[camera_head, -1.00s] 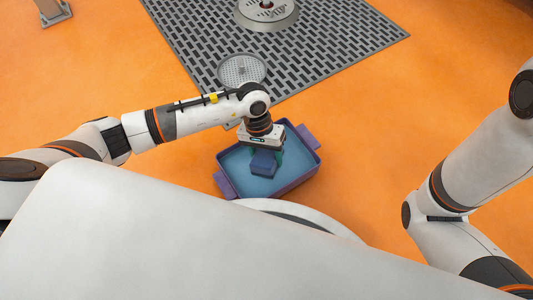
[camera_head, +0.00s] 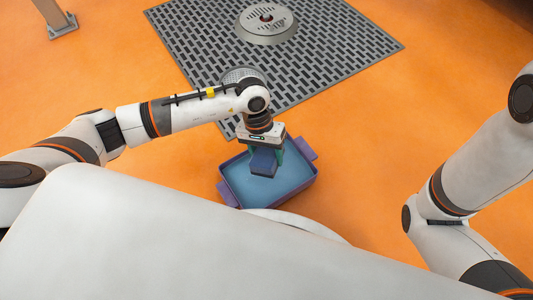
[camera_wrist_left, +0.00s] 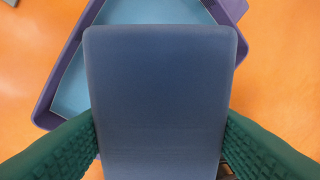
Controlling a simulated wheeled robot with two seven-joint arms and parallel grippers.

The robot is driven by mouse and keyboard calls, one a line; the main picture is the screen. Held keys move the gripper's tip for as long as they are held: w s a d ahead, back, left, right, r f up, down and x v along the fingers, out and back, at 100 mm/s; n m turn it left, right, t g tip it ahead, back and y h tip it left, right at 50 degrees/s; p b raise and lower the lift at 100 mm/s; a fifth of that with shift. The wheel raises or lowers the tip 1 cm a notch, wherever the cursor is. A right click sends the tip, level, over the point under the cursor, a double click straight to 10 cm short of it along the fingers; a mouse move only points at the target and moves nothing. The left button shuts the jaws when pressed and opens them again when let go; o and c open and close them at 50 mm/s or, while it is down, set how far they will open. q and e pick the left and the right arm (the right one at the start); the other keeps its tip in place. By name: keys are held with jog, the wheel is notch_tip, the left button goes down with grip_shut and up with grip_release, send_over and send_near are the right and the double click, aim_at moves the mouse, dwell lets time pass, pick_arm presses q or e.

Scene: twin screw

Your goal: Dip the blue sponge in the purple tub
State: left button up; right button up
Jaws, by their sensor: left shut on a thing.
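The blue sponge (camera_head: 264,162) is a dark blue block held by my left gripper (camera_head: 264,151). In the left wrist view the sponge (camera_wrist_left: 160,100) fills the middle, with green ribbed fingers (camera_wrist_left: 262,145) pressed on both its sides. The purple tub (camera_head: 313,175) stands on the floor with light blue water or a light blue bottom inside. The sponge appears over the tub's inside in the head view. I cannot tell whether it touches the water. The tub (camera_wrist_left: 75,38) lies behind the sponge in the wrist view. My right arm shows at the right, but its gripper is out of view.
A grey floor grate (camera_head: 330,60) lies behind the tub, with a round metal fixture (camera_head: 267,26) on it. A round mesh disc (camera_head: 240,76) is partly hidden by my left arm. A post base (camera_head: 62,26) stands at the far left. Orange floor (camera_head: 370,130) right of the tub is clear.

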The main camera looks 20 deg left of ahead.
dwell(0.6)
pick_arm(q)
jog(key=shift+r+p, duration=1.1)
jog(key=shift+r, duration=0.85)
